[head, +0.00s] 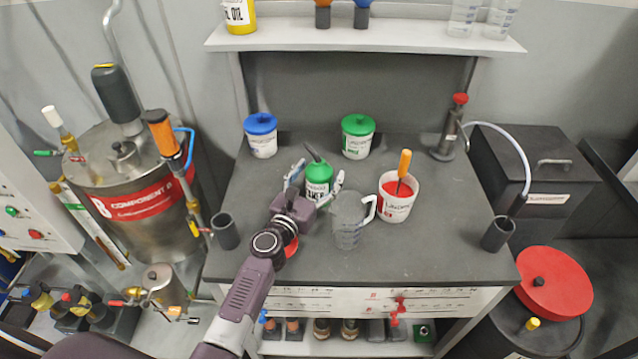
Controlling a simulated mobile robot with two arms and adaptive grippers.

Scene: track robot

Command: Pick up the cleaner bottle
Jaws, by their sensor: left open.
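The cleaner bottle (319,176) is a green bottle with a dark slanted nozzle and a dark label with partly readable white letters. It stands on the dark workbench top (445,235), left of the middle. My left gripper (319,172) is open, with one finger on the left side of the bottle and the other on its right. I cannot tell whether the fingers touch it. The gripper's palm hides the bottle's lower part. My right gripper is not in view.
A clear measuring jug (347,222) stands close to the gripper's right. Beside it is a white tub with red contents (397,200) and an orange-handled tool. Blue-lidded (261,137) and green-lidded tubs (357,138) stand behind. A dark cup (224,232) is left.

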